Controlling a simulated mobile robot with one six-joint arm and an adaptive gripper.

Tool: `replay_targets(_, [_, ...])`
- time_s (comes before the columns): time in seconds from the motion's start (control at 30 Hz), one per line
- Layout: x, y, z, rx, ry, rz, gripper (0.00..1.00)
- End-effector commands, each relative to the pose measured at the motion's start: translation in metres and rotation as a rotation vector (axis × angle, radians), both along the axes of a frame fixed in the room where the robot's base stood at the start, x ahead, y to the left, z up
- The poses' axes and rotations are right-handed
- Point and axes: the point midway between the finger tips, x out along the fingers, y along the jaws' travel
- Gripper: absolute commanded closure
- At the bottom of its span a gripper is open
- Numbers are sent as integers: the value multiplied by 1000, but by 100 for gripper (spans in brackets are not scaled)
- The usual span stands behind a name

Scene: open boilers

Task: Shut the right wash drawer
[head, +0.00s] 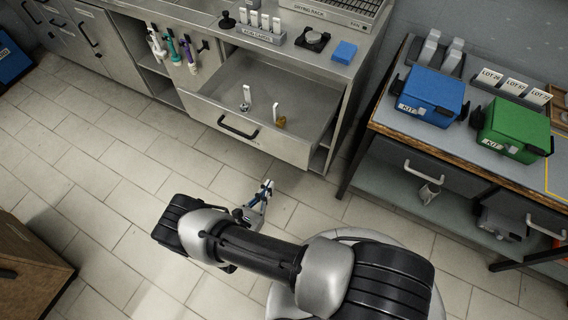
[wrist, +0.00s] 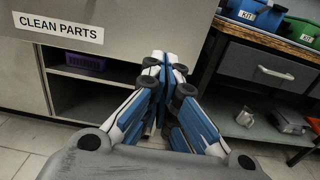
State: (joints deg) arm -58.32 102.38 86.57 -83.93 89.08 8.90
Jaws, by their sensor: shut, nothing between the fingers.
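The right wash drawer (head: 284,149) is pulled out of the metal bench in the head view. Its inside shows, with a few small parts and white tags in it. Its dark bar handle (head: 238,127) is on the front panel. The drawer front (wrist: 125,25) with a CLEAN PARTS label (wrist: 58,28) fills the upper left of the wrist view. My gripper (head: 268,184) is shut and empty, in front of the drawer's right part in the head view. In the wrist view my fingertips (wrist: 165,62) overlap the panel's lower right area; I cannot tell whether they touch it.
A workbench (head: 470,158) with a blue kit box (head: 432,95) and a green kit box (head: 513,130) stands to the right. An open shelf with a purple bin (wrist: 86,62) lies below the drawer. Tiled floor is clear at left. A brown cabinet (head: 30,265) stands lower left.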

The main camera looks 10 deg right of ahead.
Motion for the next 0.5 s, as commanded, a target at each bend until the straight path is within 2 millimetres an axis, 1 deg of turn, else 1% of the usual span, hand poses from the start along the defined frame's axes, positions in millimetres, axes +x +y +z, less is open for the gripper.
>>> replay_targets(0.03, [9, -9, -1, 0, 0, -8, 100])
replay_targets(0.1, [21, -19, -1, 1, 1, -9, 100])
replay_targets(0.3, [55, -45, -1, 1, -1, -9, 100])
replay_targets(0.5, [79, -63, -1, 1, 0, -6, 100])
